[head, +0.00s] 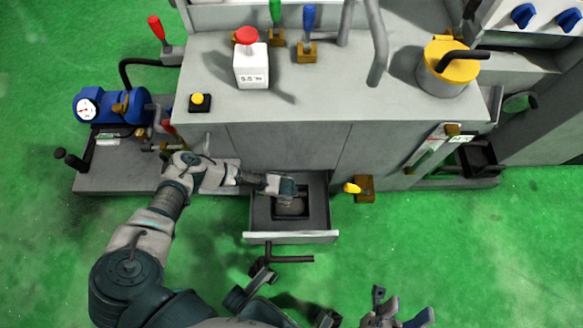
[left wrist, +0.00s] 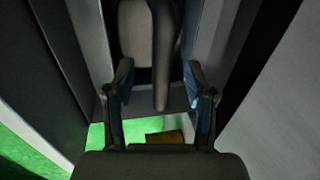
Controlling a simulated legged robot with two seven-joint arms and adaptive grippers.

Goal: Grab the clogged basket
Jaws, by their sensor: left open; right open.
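The basket (head: 291,208), a grey-brown rounded shape, sits in the dark recess of the open drawer (head: 290,237) at the front of the machine. My left gripper (head: 290,190) is over the drawer and hides part of the basket. In the left wrist view its two fingers (left wrist: 160,95) are apart. A dark handle-like bar (left wrist: 163,60) extends between them, with a grey-brown surface (left wrist: 134,32) behind it. My right gripper (head: 394,314) is open and empty at the bottom edge, far from the drawer.
The machine's cabinet (head: 285,145) stands behind the drawer. A yellow-handled valve (head: 362,188) is just right of the drawer. A white bottle with a red cap (head: 251,65) and a yellow-lidded canister (head: 447,70) stand on top. A blue pump (head: 112,104) is at left. Green floor at right is clear.

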